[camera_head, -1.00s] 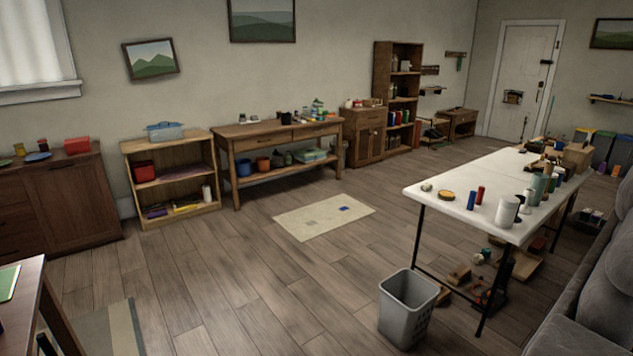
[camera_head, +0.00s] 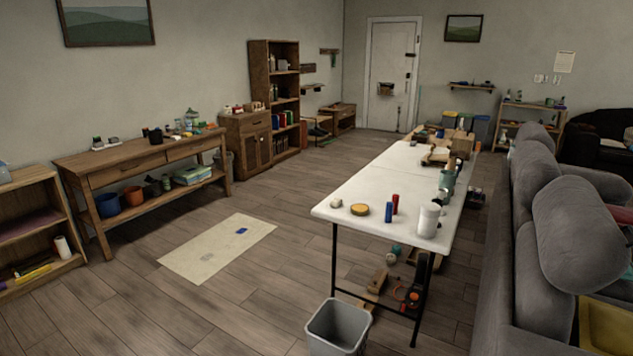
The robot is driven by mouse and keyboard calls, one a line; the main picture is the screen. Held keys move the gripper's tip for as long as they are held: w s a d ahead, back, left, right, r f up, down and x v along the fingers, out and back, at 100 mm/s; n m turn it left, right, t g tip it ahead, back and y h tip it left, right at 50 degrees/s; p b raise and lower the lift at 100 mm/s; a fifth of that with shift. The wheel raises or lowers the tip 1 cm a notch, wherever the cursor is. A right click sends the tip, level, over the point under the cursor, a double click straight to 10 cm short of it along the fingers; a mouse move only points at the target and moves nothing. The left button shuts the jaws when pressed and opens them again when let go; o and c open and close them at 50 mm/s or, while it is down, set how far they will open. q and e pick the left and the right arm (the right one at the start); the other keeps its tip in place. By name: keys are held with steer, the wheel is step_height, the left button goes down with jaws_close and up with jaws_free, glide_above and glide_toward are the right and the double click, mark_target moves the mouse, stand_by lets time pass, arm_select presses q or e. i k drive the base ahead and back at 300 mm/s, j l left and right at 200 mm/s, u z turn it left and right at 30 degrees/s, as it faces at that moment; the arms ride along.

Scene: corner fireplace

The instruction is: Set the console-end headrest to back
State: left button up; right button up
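A grey sofa (camera_head: 498,262) runs along the right side, seen from behind and from its end. Several padded grey headrests rise above its back; the nearest large one (camera_head: 581,235) stands up and leans, and another (camera_head: 535,146) shows farther along. I cannot tell from here which one is at the console end, and no console is clearly visible. Neither of my grippers is in view.
A long white table (camera_head: 390,190) with cups, bottles and wooden pieces stands left of the sofa, with a narrow floor gap between. A grey bin (camera_head: 338,326) stands at its near end. The floor around the pale mat (camera_head: 218,248) is mostly clear.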

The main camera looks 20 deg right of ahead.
mark_target(583, 249)
steer(key=i+z, duration=0.5)
steer(key=i+j+z, duration=0.1)
steer(key=i+z, duration=0.4)
steer(key=i+l+z, duration=0.1)
steer(key=i+z, duration=0.5)
steer(key=z, duration=0.15)
steer(key=i+z, duration=0.35)
steer(key=i+u, duration=0.15)
steer(key=u, duration=7.45)
